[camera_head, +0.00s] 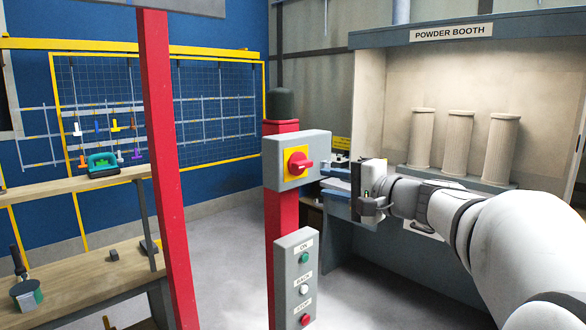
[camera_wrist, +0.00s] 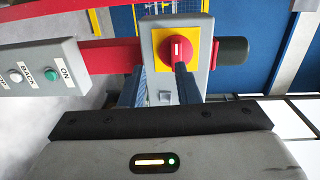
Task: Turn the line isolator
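The line isolator is a red rotary knob (camera_head: 299,164) on a yellow plate in a grey box (camera_head: 315,147) on a red post. Its handle bar lies roughly horizontal in the head view. The wrist view, turned sideways, shows the knob (camera_wrist: 178,47) just beyond my fingertips, with a pale mark on it. My gripper (camera_head: 332,181) is in front of the box, to the right of the knob. In the wrist view my gripper (camera_wrist: 160,72) has its fingers apart with nothing between them. The right finger overlaps the knob's lower edge; I cannot tell whether they touch.
A grey button panel (camera_head: 295,280) with green, white and red buttons is below the isolator. A red upright (camera_head: 163,170) and a wooden bench (camera_head: 85,285) stand left. A powder booth (camera_head: 450,34) with pale cylindrical filters (camera_head: 457,143) is behind my arm.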

